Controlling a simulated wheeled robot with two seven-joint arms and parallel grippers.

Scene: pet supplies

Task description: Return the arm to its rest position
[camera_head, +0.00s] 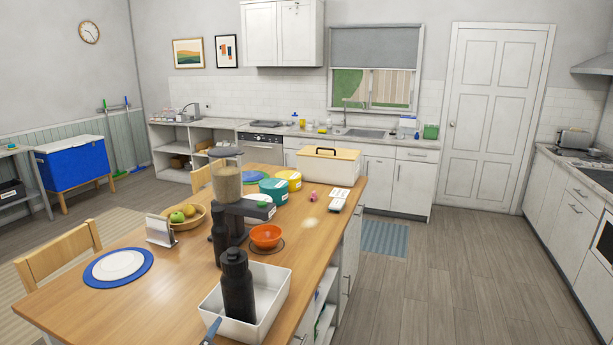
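Neither of my arms and neither of my grippers shows in the head view. Whether they are open, shut or holding anything is hidden. Below me stands a wooden-topped counter (165,308) with several things on it.
A white tray (270,306) holding a black bottle (238,287) is near the front edge. Behind it are an orange bowl (266,236), a food dispenser (227,180), a fruit bowl (190,221) and a lidded white box (331,171). The floor (450,275) at right is clear.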

